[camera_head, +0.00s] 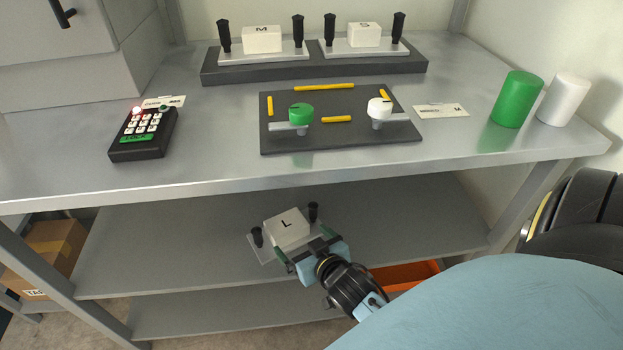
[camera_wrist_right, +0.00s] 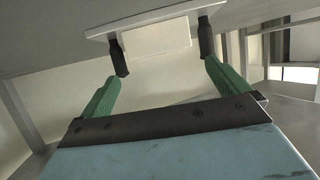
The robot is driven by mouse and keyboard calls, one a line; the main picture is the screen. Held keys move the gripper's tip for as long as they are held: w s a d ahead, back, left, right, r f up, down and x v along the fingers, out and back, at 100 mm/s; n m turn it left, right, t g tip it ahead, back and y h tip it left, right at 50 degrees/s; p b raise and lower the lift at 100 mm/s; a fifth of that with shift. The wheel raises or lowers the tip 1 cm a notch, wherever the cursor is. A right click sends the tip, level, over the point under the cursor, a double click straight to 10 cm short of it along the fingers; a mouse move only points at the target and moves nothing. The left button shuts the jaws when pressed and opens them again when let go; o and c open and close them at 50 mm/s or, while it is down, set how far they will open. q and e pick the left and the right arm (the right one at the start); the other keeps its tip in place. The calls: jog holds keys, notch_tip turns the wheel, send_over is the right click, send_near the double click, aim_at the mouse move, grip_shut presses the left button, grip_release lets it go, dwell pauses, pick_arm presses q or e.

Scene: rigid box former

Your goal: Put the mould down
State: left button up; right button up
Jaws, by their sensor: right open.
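The mould marked L (camera_head: 288,226) is a white block on a pale plate with two black upright handles. It appears to rest on the shelf (camera_head: 170,240) under the tabletop. My right gripper (camera_head: 304,245) is open at the mould's near side, its green fingers close to the two handles. In the right wrist view the mould (camera_wrist_right: 157,40) shows upside down, and the open fingers (camera_wrist_right: 162,72) end near the handles. Whether they touch the handles I cannot tell. My left gripper is not in view.
Moulds M (camera_head: 262,39) and S (camera_head: 365,35) stand on a dark rack (camera_head: 315,67). A dark plate (camera_head: 340,134) with knobs, a keypad (camera_head: 143,133), and green (camera_head: 517,98) and white (camera_head: 563,98) cylinders are on the tabletop. The tabletop overhangs the shelf.

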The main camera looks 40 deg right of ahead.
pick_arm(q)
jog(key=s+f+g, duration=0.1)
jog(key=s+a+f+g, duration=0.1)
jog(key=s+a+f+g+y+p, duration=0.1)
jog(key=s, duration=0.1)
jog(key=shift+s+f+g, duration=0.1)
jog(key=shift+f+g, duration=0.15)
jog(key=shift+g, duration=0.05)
pick_arm(e)
jog(key=s+a+r+n+g+y, duration=0.3)
jog(key=s+a+r+g, duration=0.3)
jog(key=s, duration=0.5)
notch_tip(320, 180, up, 3)
jog(key=shift+a+r+n+y, duration=0.1)
jog(key=shift+a+n+y, duration=0.35)
jog(key=shift+a, duration=0.8)
